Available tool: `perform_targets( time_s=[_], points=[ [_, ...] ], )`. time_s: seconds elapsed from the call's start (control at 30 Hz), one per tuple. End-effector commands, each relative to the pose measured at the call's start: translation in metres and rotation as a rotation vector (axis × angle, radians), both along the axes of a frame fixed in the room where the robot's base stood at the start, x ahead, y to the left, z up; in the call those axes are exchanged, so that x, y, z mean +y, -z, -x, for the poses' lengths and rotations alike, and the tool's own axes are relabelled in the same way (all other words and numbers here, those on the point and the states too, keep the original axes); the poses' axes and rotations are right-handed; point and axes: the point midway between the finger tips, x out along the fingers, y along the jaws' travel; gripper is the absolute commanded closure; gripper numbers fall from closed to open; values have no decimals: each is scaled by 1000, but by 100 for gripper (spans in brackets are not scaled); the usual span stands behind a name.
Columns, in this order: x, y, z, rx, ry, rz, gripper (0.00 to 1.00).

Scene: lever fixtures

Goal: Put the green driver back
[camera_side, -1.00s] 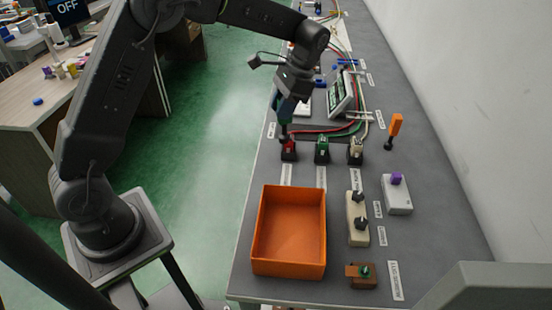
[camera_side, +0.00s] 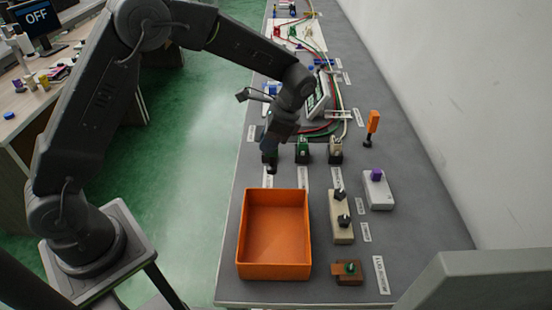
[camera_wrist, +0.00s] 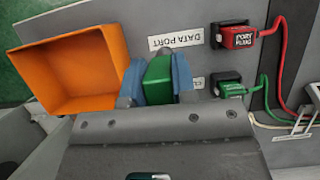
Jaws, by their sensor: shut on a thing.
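My gripper (camera_side: 271,147) hangs over the table near the leftmost port socket in the side view, beyond the orange tray. In the wrist view, its two blue fingertips (camera_wrist: 157,79) are shut on a green block-shaped piece, which looks like the handle of the green driver (camera_wrist: 158,78). The driver's lower end is hidden, so I cannot tell whether it touches anything. An orange-handled tool (camera_side: 372,126) stands upright at the right. A brown block (camera_side: 346,279) with a small green top lies at the front right.
The empty orange tray (camera_side: 240,240) lies in front. A red plug (camera_wrist: 239,37) and a green plug (camera_wrist: 230,89) sit in black sockets with cables. A beige plug (camera_side: 336,147), a two-knob beige box (camera_side: 342,231) and a purple-knob white box (camera_side: 379,194) stand to the right.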

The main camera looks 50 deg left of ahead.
Motion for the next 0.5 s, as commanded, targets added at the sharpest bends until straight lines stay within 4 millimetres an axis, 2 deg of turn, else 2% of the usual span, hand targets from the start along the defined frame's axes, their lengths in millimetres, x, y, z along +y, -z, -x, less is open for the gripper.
perform_targets(
  time_s=[0.03,0.17,0.33,0.5],
  points=[
    [-7,5,-3,2,3,0,100],
    [-16,11,-7,0,-1,0,100],
    [-18,21,-8,0,-1,0,100],
    [-18,46,-7,4,-1,0,100]
  ],
)
